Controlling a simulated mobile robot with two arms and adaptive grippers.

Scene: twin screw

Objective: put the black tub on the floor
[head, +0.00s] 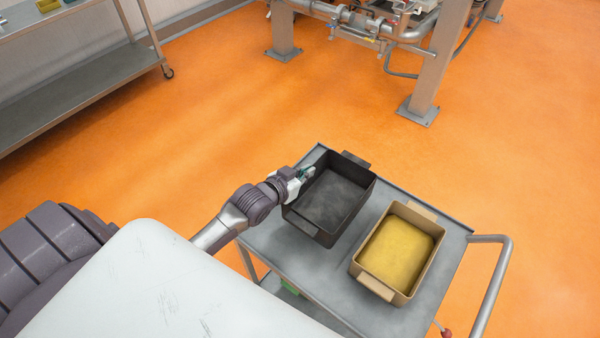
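The black tub (333,232) stands upright on the grey metal cart (262,240), on its left part. It is rectangular with a lug handle at each end, and its inside looks dark grey. My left gripper (307,174) is at the tub's left long wall, close to the rim, with its fingertips near the far left corner. The fingers are small and partly hidden, so I cannot tell whether they are open or closed on the rim. My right gripper is not in view.
A tan tub (412,288) with yellow contents stands on the cart right of the black tub. The cart's handle (493,285) sticks out on the right. The orange floor (190,140) is clear behind the cart. A steel shelf (80,90) and a machine leg (430,75) stand farther back.

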